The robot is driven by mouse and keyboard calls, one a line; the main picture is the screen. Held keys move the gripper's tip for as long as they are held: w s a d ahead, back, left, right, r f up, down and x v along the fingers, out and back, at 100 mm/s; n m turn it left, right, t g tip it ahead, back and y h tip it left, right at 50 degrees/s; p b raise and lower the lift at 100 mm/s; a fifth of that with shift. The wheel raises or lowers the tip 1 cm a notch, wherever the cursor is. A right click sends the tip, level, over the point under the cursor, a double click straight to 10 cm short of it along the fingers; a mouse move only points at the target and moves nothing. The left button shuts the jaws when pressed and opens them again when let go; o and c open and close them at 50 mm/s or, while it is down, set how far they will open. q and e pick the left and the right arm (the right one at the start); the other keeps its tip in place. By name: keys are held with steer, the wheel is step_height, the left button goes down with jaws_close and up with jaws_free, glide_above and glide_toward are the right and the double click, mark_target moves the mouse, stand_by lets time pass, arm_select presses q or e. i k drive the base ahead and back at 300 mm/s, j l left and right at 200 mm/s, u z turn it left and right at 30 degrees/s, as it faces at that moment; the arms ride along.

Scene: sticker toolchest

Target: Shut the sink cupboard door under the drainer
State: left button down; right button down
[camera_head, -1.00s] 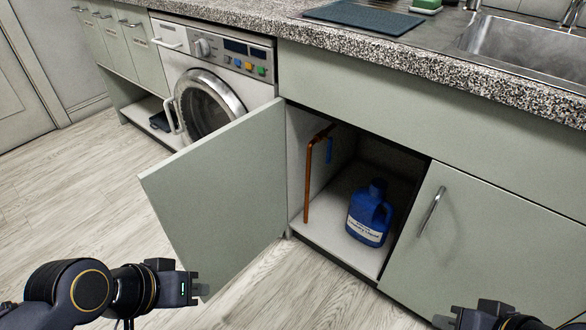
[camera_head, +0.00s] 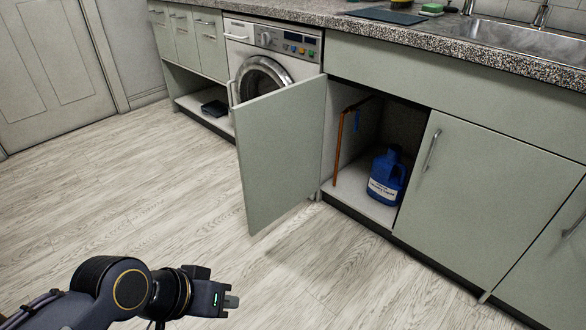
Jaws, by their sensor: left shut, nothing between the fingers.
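The sink cupboard door (camera_head: 282,150) is a pale green panel that stands wide open, hinged at its right edge and swung out toward the washing machine. The open cupboard (camera_head: 362,198) shows a copper pipe (camera_head: 340,148) and a blue laundry liquid bottle (camera_head: 386,178) inside. The drainer (camera_head: 388,15) is a dark mat on the worktop above. My left gripper (camera_head: 232,301) is shut and empty, in front of the door and below its lower edge in the picture, apart from it. My right gripper is out of view.
A washing machine (camera_head: 268,62) stands behind the open door. A shut cupboard door (camera_head: 470,200) with a bar handle is to the right. The sink (camera_head: 520,38) is at upper right. The wooden floor (camera_head: 130,190) is clear on the left.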

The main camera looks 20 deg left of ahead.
mark_target(280, 133)
steer(key=j+z, duration=0.2)
steer(key=z, duration=0.25)
steer(key=i+j+z, duration=0.1)
steer(key=z, duration=0.35)
steer(key=j+z, duration=0.3)
steer(key=z, duration=0.15)
steer(key=j, duration=1.65)
steer(key=k+j, duration=0.1)
steer(key=j, duration=1.55)
